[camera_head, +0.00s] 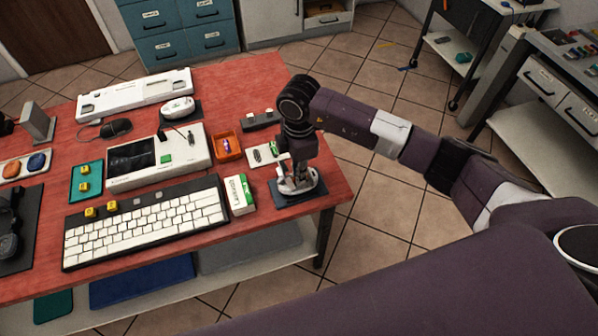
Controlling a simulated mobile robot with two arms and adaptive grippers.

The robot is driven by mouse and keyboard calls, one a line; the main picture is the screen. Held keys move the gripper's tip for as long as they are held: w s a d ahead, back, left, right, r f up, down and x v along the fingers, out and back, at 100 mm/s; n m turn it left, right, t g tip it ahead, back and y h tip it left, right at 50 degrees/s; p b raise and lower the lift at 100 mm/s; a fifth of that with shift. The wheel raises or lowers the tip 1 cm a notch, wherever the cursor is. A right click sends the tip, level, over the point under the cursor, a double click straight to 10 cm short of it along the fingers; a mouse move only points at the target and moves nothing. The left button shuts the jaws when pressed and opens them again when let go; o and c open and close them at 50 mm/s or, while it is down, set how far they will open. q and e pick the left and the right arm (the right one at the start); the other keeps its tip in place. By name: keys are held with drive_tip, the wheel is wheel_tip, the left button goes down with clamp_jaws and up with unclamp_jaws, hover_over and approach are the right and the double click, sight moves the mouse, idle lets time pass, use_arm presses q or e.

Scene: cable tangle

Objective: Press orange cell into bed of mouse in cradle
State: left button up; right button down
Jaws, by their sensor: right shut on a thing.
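A white mouse (306,184) sits in a dark cradle (312,198) at the table's right front corner. My right gripper (284,172) points down right over this mouse. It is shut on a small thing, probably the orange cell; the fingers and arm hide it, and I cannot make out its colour. I cannot tell whether it touches the mouse's bed. The bed is also hidden. My left gripper is not in view.
An orange tray (228,154), a white-green box (239,195) and a pale tray (258,155) lie left of the cradle. A white keyboard (145,222) fills the front. Another white mouse (177,105) is farther back. The red table (262,80) is clear at back right.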

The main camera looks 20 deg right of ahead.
drive_tip(key=shift+f, duration=0.4)
idle(0.3)
drive_tip(key=c, duration=2.3)
unclamp_jaws()
drive_tip(key=shift+o, duration=0.2)
drive_tip(key=shift+r, duration=0.1)
drive_tip(key=shift+r+p, duration=1.2)
drive_tip(key=shift+r, duration=0.5)
drive_tip(key=o, duration=0.5)
drive_tip(key=shift+o, duration=0.2)
